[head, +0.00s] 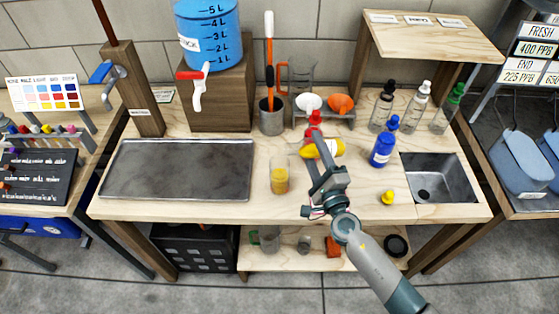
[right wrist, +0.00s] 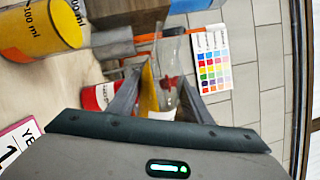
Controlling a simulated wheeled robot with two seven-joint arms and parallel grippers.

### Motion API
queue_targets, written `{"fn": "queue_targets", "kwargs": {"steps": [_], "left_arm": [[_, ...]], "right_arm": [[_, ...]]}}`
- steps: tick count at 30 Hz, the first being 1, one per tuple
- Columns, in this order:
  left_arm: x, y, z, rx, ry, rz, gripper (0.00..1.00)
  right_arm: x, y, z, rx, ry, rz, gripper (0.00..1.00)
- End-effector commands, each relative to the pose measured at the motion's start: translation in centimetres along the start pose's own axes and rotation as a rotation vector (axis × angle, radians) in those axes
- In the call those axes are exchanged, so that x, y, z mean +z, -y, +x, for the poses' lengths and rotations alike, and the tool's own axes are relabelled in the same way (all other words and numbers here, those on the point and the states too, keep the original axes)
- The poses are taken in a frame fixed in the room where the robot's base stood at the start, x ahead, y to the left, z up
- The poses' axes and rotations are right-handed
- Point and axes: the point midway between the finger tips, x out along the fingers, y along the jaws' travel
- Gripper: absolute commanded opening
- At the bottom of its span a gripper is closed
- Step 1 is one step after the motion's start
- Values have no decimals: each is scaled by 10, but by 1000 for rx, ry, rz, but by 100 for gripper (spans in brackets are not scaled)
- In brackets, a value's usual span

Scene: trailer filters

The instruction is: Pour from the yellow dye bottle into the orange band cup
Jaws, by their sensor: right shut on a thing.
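My right gripper (head: 322,162) is shut on the yellow dye bottle (head: 330,149). The bottle lies nearly on its side above the table, to the right of the cup. Part of the bottle is hidden by my gripper; it also shows between the fingers in the right wrist view (right wrist: 149,90). The clear cup (head: 280,178) stands upright on the table with yellow liquid in it. My left gripper is not in view.
A red bottle (head: 314,128) stands just behind the yellow one. A blue bottle (head: 383,150), a yellow cap (head: 388,198) and a sink (head: 438,179) are to the right. A dark metal tray (head: 177,170) lies left of the cup. A rack with funnels (head: 340,104) stands behind.

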Motion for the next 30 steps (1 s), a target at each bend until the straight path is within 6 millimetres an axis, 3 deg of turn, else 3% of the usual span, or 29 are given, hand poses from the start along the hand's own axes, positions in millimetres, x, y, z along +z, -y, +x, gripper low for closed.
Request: {"fn": "queue_targets", "kwargs": {"steps": [30], "left_arm": [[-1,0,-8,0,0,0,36]], "right_arm": [[5,5,1,-2,10,-62,12]]}}
